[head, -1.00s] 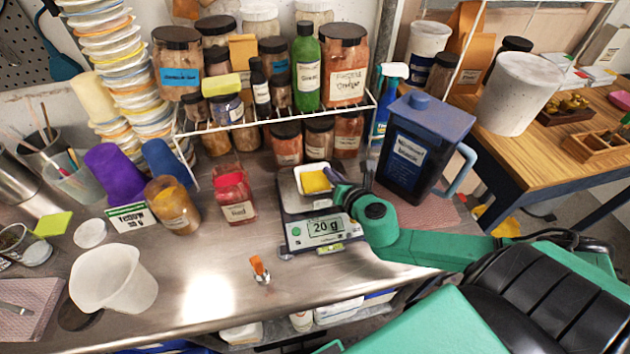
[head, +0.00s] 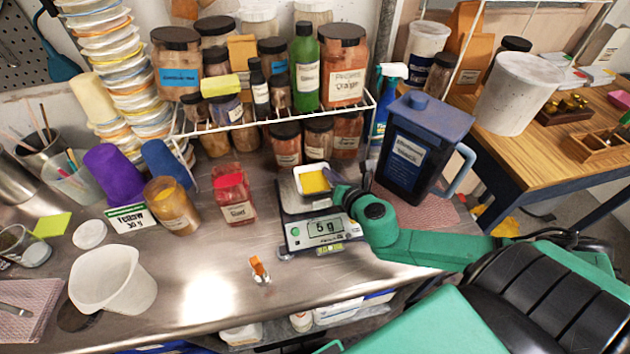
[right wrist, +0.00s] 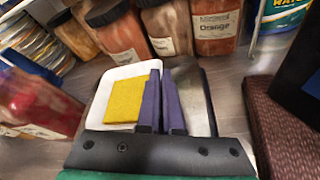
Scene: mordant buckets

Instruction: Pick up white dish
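The white dish (head: 299,183) is a small square tray with yellow powder in it, at the top of the digital scale (head: 293,226). The scale's display reads 5 g. My right gripper (head: 337,180) is at the dish's right side. In the right wrist view, the two purple fingers (right wrist: 163,72) are close together at the right wall of the dish (right wrist: 112,76), which appears pinched between them. Whether the dish is clear of the scale pan is hard to tell. My left gripper is not in view.
A red jar (head: 234,196) and a yellow-brown jar (head: 172,205) stand left of the scale. A dark blue jug (head: 415,150) stands close on the right. A wire shelf (head: 275,118) with jars is behind. The counter in front holds a small orange-and-white item (head: 259,269).

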